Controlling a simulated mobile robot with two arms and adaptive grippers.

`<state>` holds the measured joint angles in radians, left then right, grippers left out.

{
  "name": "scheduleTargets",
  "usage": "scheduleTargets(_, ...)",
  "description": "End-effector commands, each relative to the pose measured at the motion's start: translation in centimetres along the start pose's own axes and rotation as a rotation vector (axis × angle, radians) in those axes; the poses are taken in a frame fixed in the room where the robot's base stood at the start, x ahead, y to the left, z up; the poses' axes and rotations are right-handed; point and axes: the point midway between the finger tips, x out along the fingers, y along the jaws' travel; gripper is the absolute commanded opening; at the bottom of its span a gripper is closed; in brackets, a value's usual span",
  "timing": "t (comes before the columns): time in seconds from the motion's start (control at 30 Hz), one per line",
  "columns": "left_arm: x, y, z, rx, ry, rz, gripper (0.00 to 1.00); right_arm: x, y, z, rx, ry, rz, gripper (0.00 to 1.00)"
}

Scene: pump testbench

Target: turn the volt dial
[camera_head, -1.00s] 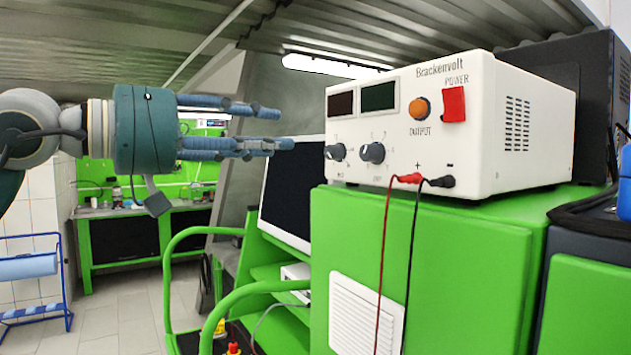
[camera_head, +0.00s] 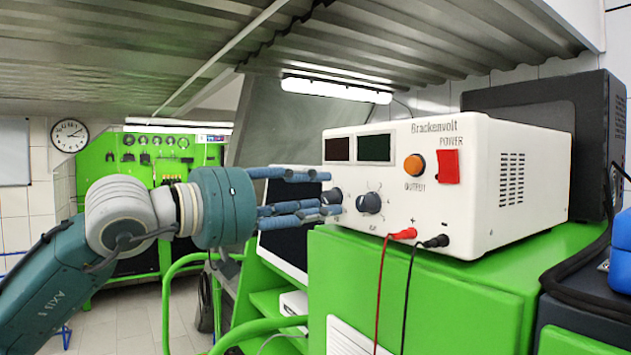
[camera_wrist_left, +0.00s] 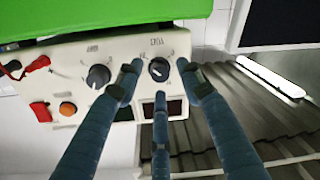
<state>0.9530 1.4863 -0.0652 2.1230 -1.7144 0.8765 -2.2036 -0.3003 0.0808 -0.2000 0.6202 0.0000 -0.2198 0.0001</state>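The power supply (camera_head: 445,210) is a white box marked Brackenvolt on a green cabinet. Its volt dial (camera_wrist_left: 159,69) is a dark round knob with a light pointer, seen upside down in the wrist view. In the head view the volt dial (camera_head: 335,196) is the left knob, partly covered by fingers. The amp dial (camera_head: 369,202) is right of it. My left gripper (camera_head: 322,193) points at the panel with its three fingers spread. In the wrist view the left gripper (camera_wrist_left: 158,82) has fingertips around the volt dial, with gaps visible; contact cannot be told. My right gripper is out of view.
An orange output button (camera_head: 414,165) and a red power switch (camera_head: 448,166) sit on the panel. Red (camera_head: 404,234) and black (camera_head: 436,241) leads hang from it. A dark monitor (camera_head: 285,245) stands behind my fingers. The green cabinet (camera_head: 420,290) is below.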

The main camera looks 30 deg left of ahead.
Motion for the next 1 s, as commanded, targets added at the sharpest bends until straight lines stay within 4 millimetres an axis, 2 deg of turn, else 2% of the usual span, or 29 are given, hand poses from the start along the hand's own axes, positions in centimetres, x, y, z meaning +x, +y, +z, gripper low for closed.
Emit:
scheduleTargets(0.3, 0.3, -0.06, 0.1, 0.0, 0.0, -0.001, 0.38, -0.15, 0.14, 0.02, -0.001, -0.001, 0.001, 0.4)
scheduleTargets(0.5, 0.28, -0.07, 0.07, 0.0, 0.0, -0.001, 0.0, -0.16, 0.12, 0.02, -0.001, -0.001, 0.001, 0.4)
scheduleTargets(0.77, 0.26, -0.06, 0.0, -0.012, 0.0, -0.002, 0.0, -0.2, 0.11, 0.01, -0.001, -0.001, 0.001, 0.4)
scheduleTargets(1.0, 0.25, -0.03, -0.11, -0.1, -0.005, -0.005, 0.0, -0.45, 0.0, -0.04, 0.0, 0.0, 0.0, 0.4)
